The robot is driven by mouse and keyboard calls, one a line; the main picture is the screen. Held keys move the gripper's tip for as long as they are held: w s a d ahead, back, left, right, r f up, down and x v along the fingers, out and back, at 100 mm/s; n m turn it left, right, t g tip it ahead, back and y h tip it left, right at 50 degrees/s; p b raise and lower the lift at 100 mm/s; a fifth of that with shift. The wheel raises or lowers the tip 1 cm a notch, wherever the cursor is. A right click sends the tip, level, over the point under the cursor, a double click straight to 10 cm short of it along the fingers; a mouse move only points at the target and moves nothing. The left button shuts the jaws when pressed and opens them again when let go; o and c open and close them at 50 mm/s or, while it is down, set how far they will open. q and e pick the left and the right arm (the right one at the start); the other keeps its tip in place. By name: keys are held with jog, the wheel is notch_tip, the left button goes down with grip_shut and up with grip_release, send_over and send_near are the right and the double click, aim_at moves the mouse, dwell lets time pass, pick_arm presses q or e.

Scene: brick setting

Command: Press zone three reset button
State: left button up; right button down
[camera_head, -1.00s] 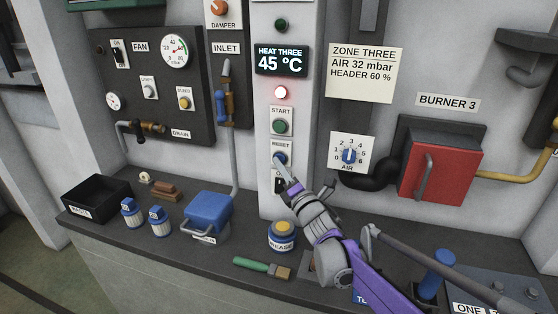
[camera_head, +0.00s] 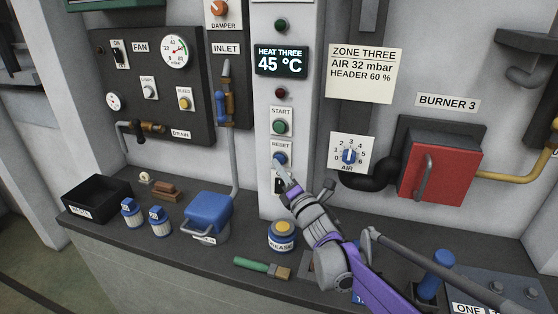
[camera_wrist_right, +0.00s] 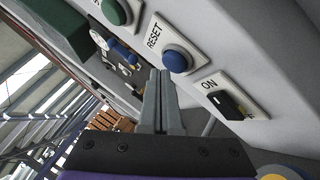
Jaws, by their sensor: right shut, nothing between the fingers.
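The blue RESET button (camera_head: 280,158) sits on the white control column (camera_head: 290,215), below the green START button (camera_head: 280,127). My right gripper (camera_head: 283,169) is shut and empty, with its tips just below the RESET button. In the right wrist view, the blue RESET button (camera_wrist_right: 176,59) shows clear beside the closed fingertips (camera_wrist_right: 160,76); I cannot tell how wide the gap is. The indicator lamp (camera_head: 280,93) above START is dark. The display (camera_head: 281,60) reads HEAT THREE 45 °C. My left gripper is not in view.
An ON switch (camera_wrist_right: 229,98) lies just under RESET, close to my fingers. A ZONE THREE notice (camera_head: 364,73), an AIR dial (camera_head: 349,155) and a red burner box (camera_head: 440,165) are to the right. A grease tin (camera_head: 282,236) and brush (camera_head: 262,268) lie on the ledge below.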

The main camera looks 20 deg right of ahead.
jog(key=shift+s+a, duration=0.15)
jog(key=shift+s, duration=0.05)
jog(key=s+a, duration=0.2)
jog(key=s+p, duration=0.1)
jog(key=s, duration=0.1)
jog(key=shift+s+a, duration=0.1)
jog(key=shift+a, duration=0.3)
dwell(0.7)
jog(key=s+f+m+g+h, duration=0.1)
jog(key=s+f+m+g, duration=0.4)
jog(key=s+m, duration=0.3)
jog(key=s+f+m+g+h+p, duration=0.1)
jog(key=s+f+m+g, duration=0.4)
jog(key=s, duration=0.9)
jog(key=s+f+m+g+h+p, duration=0.1)
jog(key=s+f+m+g, duration=0.3)
jog(key=s+f+m, duration=0.6)
jog(key=s+m, duration=0.1)
jog(key=m, duration=0.2)
jog(key=shift+s+d+f+g+h, duration=0.2)
jog(key=shift+d+g+h, duration=0.1)
jog(key=shift+g, duration=0.1)
